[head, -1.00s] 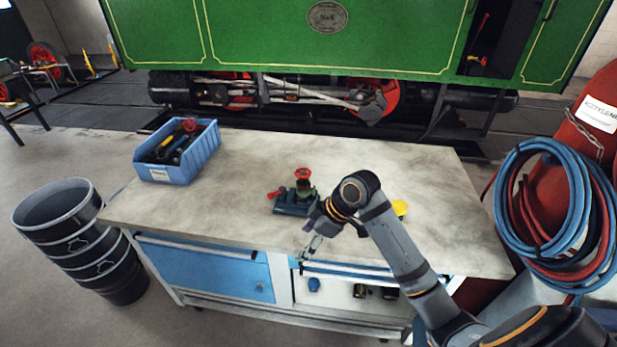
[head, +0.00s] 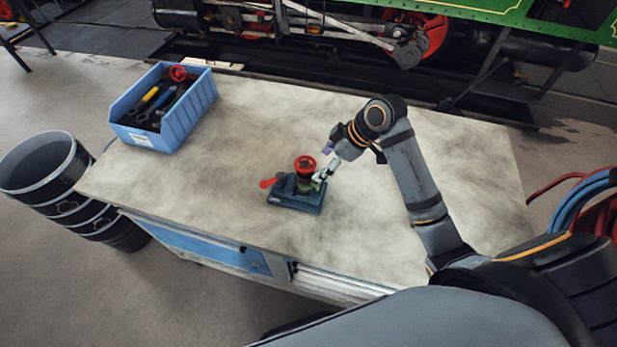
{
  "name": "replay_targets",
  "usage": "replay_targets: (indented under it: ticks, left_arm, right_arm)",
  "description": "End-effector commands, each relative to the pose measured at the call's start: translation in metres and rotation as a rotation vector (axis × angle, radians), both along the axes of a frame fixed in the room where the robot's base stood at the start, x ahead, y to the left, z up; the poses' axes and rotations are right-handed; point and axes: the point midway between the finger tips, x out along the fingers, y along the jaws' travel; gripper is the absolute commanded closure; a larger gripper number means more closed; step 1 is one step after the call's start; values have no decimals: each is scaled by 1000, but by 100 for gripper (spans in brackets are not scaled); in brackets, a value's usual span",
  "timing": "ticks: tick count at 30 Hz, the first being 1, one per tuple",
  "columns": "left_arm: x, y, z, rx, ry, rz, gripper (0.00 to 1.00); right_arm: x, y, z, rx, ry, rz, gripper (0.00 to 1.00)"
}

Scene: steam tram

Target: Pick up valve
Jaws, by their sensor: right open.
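The valve (head: 305,166) has a red handwheel on top and stands upright on the workbench. Its lower part sits in a dark blue-green vise-like base (head: 296,200) with a red handle on the left. My right gripper (head: 322,178) is open and comes in from the right, its fingertips close to the right side of the valve just below the handwheel. I cannot tell whether they touch it. My left gripper is not in view.
A blue bin (head: 185,112) with tools and another red handwheel stands at the back left of the workbench (head: 250,130). Black buckets (head: 50,180) stand on the floor at left. The steam tram's undercarriage lies behind. The bench's middle back is clear.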

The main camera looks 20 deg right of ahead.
Motion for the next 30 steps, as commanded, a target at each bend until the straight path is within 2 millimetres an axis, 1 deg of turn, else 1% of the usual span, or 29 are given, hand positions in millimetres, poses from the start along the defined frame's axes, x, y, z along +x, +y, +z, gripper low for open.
replay_targets:
  ticks: [1, 3, 6, 8, 11, 13, 15, 17, 18, 21, 24, 29, 30]
  left_arm:
    - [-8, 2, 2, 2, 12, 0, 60]
    - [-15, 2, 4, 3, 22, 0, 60]
    - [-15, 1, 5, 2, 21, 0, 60]
    - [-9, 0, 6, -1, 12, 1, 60]
    - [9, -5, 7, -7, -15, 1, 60]
    - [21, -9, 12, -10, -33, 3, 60]
    - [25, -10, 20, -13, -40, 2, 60]
    - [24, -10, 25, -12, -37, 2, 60]
    - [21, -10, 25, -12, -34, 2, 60]
    - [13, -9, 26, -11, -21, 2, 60]
    - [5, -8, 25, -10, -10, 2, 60]
    - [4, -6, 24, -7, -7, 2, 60]
    - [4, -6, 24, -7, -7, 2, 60]
  right_arm:
    - [2, 6, -7, 7, 5, 0, 26]
    - [5, 10, -17, 5, 4, -1, 26]
    - [9, 15, -29, 3, 4, -1, 26]
    - [10, 16, -32, 0, 2, 1, 26]
    - [10, 16, -33, -1, 1, 1, 26]
    - [11, 20, -37, 2, 3, 0, 26]
    - [13, 26, -45, 5, 7, 0, 26]
    - [16, 31, -54, 4, 6, 0, 26]
    - [18, 34, -61, 2, 5, 0, 26]
    - [21, 38, -73, 1, 3, 1, 26]
    - [23, 39, -78, -2, 1, 1, 26]
    - [23, 39, -78, -2, 0, 0, 26]
    - [23, 39, -78, -2, 1, 1, 31]
